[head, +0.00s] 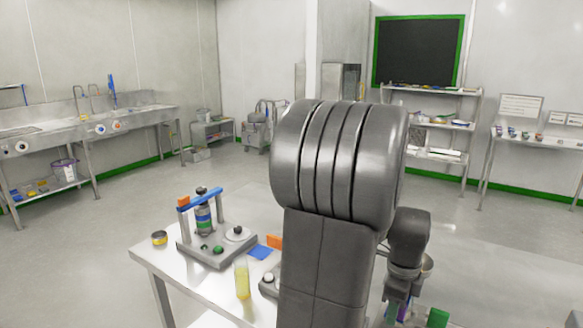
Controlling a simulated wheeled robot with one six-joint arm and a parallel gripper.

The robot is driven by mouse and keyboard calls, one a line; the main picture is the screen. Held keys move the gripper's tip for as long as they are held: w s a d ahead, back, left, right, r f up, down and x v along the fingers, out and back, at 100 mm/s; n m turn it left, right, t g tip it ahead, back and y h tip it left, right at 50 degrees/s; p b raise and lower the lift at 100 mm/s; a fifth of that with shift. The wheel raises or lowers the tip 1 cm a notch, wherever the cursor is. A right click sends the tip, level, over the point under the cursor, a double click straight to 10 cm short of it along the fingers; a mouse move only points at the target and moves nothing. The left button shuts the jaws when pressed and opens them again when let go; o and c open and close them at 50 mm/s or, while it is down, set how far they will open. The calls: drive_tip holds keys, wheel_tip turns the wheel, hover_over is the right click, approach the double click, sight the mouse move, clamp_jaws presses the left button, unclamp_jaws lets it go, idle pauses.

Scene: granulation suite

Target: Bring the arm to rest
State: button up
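My arm rises large and grey in the middle of the head view and hides much of the steel table (150,262). Its far end bends down at the right, where what appears to be my gripper (399,286) is small and partly covered. Its fingers do not show clearly, so I cannot tell whether it is open or holds anything. Green and purple items show just below and beside it at the bottom edge; I cannot tell whether it touches them.
On the table's left stand a grey press-like device (207,245), a yellow tin (159,238), a cylinder of yellow liquid (242,280) and a blue square (259,252). Sinks (85,130) line the left wall; shelves (440,125) stand behind. Open floor lies between.

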drive_tip(key=shift+w+a, duration=0.1)
drive_tip(key=shift+a, duration=0.15)
drive_tip(key=shift+d+r, duration=0.1)
